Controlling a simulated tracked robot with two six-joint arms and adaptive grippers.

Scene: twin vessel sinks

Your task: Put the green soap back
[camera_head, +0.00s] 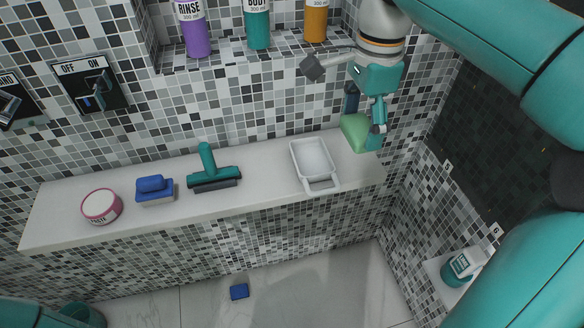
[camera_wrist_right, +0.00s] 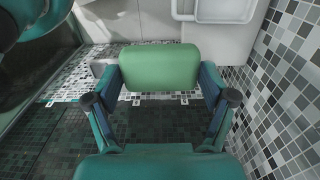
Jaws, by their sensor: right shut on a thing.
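The green soap (camera_head: 355,131) is a rounded green block. My right gripper (camera_head: 364,128) is shut on it and holds it near the right end of the white ledge, to the right of the white soap dish. In the right wrist view the soap (camera_wrist_right: 160,67) sits between the two fingers of my right gripper (camera_wrist_right: 160,85). The white soap dish (camera_head: 321,186) with a handle stands on the ledge and looks empty. Part of the dish (camera_wrist_right: 215,18) shows at the top of the right wrist view. My left gripper cannot be made out.
On the white ledge (camera_head: 255,186) stand a teal squeegee (camera_head: 208,163), a blue brush (camera_head: 152,184) and a pink-rimmed tin (camera_head: 101,206). Purple (camera_head: 197,38), teal (camera_head: 258,30) and orange (camera_head: 316,22) bottles stand in the niche above. A blue block (camera_head: 239,291) lies on the floor.

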